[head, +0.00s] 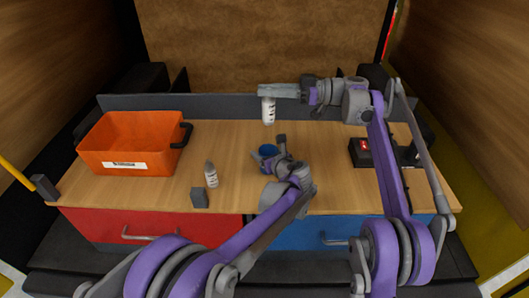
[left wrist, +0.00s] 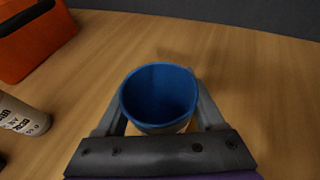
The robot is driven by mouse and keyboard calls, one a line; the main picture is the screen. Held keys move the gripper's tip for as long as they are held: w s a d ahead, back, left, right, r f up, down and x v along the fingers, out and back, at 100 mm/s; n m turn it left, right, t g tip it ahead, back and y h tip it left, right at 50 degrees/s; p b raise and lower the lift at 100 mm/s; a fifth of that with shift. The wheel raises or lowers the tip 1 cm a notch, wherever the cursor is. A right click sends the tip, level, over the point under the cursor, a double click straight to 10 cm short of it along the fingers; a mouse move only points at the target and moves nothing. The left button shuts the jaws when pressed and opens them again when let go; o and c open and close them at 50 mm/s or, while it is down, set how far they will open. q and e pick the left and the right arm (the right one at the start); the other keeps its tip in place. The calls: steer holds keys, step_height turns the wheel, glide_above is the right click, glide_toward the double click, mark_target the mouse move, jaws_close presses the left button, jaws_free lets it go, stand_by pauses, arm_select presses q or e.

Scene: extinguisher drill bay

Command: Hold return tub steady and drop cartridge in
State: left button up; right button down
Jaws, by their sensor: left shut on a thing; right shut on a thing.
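The return tub (head: 267,151) is a small blue cup on the wooden table, and it looks empty in the left wrist view (left wrist: 158,95). My left gripper (head: 269,153) is shut around it, one finger on each side. My right gripper (head: 268,91) is shut on a white cartridge (head: 268,110) with dark print. The cartridge hangs upright below the fingers, behind the tub in the head view. Its exact height above the table is hard to tell.
An orange bin (head: 128,140) with a black handle stands at the left. A white bottle (head: 211,177) and a dark grey block (head: 199,198) stand left of the tub. A black tray with a red item (head: 364,147) lies at the right. A grey board (head: 225,103) edges the back.

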mark_target(269, 124)
steer(key=shift+f, duration=5.5)
steer(key=c, duration=0.7)
jaws_free()
steer(key=shift+c, duration=0.2)
steer(key=d, duration=1.2)
steer(key=shift+s, duration=0.1)
arm_select(q)
steer(key=o, duration=1.5)
steer(key=shift+o, duration=0.2)
